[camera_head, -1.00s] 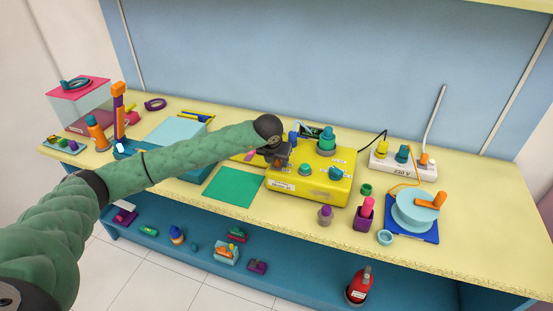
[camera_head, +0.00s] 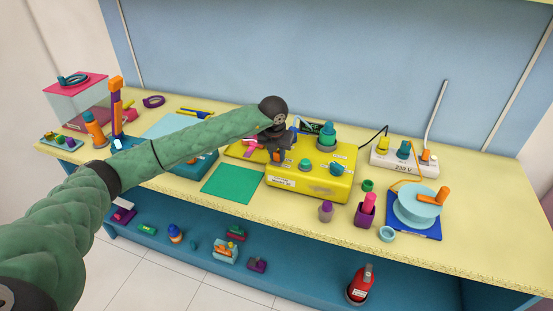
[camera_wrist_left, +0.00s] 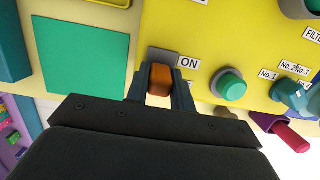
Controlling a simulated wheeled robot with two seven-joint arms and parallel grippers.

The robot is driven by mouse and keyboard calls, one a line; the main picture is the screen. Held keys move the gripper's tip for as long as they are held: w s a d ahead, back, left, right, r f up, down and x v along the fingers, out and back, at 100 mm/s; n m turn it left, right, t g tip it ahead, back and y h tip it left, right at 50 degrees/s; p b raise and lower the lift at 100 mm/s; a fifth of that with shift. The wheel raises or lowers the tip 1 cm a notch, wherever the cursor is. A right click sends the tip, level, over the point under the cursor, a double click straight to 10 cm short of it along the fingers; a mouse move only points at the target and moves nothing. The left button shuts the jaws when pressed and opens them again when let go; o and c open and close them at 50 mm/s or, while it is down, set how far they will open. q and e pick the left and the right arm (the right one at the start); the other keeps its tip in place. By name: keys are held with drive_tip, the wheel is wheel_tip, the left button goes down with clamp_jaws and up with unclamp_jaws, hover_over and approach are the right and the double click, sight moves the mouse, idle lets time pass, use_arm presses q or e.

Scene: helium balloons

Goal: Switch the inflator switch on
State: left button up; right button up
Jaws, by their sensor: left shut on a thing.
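The yellow inflator (camera_head: 315,185) stands on the table near the middle in the head view. Its yellow top (camera_wrist_left: 225,25) also fills much of the left wrist view. The orange inflator switch (camera_wrist_left: 160,80) sits on a grey base beside an "ON" label (camera_wrist_left: 189,63). My left gripper (camera_head: 278,158) is over the left part of the inflator, pointing down. In the left wrist view my left gripper (camera_wrist_left: 160,88) is shut on the switch, with one finger on each side. My right gripper is not in view.
A green knob (camera_wrist_left: 230,85) is right of the switch on the inflator. A green mat (camera_head: 231,184) lies left of the inflator. A white power strip (camera_head: 405,160) and a blue spool (camera_head: 416,203) stand to the right.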

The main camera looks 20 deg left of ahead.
use_arm(q)
drive_tip(key=g+b, duration=0.1)
drive_tip(key=w+g+b, duration=0.1)
drive_tip(key=g, duration=0.1)
drive_tip(key=g+b, duration=0.1)
drive_tip(key=shift+w, duration=0.35)
drive_tip(key=shift+w+g+b, duration=0.15)
drive_tip(key=shift+g+b, duration=0.25)
drive_tip(key=shift+g, duration=0.5)
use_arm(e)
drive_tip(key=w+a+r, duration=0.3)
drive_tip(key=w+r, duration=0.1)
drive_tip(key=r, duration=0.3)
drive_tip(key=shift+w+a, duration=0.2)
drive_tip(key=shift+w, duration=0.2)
use_arm(q)
drive_tip(key=o, duration=1)
drive_tip(key=shift+f, duration=0.1)
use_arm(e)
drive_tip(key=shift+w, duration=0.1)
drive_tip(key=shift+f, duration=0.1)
